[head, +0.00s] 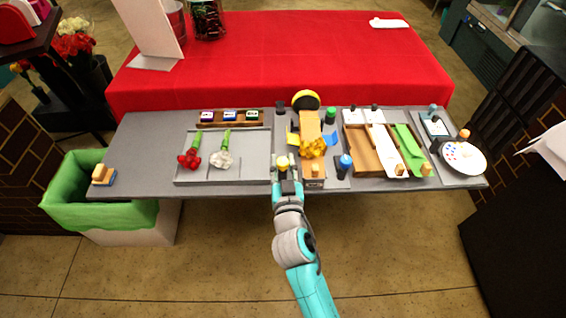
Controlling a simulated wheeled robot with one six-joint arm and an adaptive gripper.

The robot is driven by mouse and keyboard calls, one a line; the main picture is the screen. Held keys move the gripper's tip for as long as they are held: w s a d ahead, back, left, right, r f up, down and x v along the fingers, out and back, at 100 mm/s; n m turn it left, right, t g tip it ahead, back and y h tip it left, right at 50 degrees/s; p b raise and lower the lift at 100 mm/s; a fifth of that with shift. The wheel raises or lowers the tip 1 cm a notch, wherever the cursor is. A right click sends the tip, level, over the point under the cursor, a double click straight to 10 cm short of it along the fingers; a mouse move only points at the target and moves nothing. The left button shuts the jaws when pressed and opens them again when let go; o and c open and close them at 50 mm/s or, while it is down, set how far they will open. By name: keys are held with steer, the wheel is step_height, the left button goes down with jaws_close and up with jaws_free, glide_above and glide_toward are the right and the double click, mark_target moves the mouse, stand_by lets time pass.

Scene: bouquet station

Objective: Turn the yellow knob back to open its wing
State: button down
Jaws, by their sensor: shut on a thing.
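The yellow knob (283,162) stands near the front edge of the grey table, just left of a wooden fixture (310,128). My gripper (285,170) is at the knob and shut on it; the fingers hide its lower part. A yellow-orange bunch (312,147) sits in the middle of the fixture.
A grey tray (250,178) with a red flower (190,157) and a white flower (222,158) lies left. Wooden, white and green boards (410,145) lie farther right. A green-lined bin (75,212) stands left.

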steer(key=shift+f+n+g+y, duration=0.15)
steer(key=shift+n+g+y, duration=0.15)
steer(key=shift+n+y, duration=0.7)
steer(key=c, duration=0.8)
jaws_free()
steer(key=shift+s, duration=0.1)
steer(key=v, duration=1.2)
steer(key=shift+d, duration=0.1)
